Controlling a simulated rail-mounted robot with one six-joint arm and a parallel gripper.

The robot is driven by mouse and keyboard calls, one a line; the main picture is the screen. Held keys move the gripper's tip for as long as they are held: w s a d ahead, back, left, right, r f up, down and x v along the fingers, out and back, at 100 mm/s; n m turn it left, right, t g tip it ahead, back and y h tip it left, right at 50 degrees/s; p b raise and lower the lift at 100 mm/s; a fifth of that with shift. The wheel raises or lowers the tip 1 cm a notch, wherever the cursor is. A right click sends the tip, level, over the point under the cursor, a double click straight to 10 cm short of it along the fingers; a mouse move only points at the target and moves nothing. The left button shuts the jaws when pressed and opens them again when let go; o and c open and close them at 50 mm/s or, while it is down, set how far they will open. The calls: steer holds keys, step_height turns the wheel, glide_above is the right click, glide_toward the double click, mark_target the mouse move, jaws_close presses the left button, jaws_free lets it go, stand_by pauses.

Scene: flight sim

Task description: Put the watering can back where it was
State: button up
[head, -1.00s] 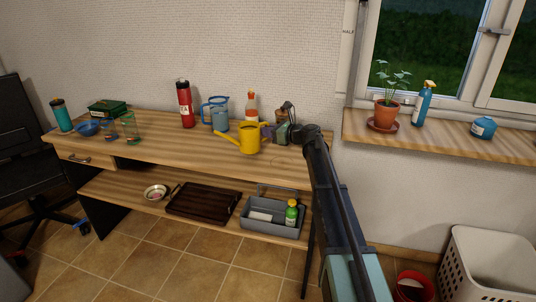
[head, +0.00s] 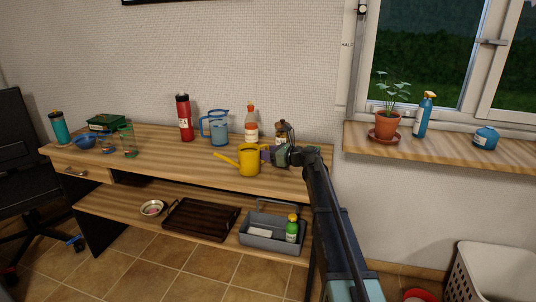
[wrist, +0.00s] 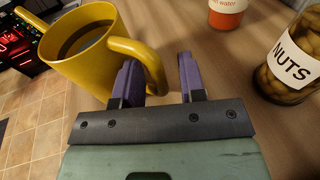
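The yellow watering can (head: 249,161) appears to stand upright on the wooden desk (head: 185,160), near its right end, with its spout pointing left. In the wrist view the can (wrist: 85,50) is at the upper left with dark liquid-like contents inside. My gripper (head: 268,154) is at the can's handle side. In the wrist view the purple fingers of my gripper (wrist: 160,75) are apart. The lower part of the handle lies between them, close to the left finger, with a gap to the right finger. The can's base is out of the wrist view.
A nuts jar (wrist: 290,60) and a water bottle (head: 251,124) stand close behind my gripper. A blue jug (head: 217,130) and red bottle (head: 184,118) stand behind the can. Bare desk lies left of the can. A grey crate (head: 262,243) is on the shelf below.

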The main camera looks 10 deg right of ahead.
steer(key=shift+r+p, duration=0.35)
steer(key=p+v, duration=0.1)
steer(key=v, duration=1.1)
steer(key=shift+f, duration=0.15)
steer(key=shift+s+f, duration=0.1)
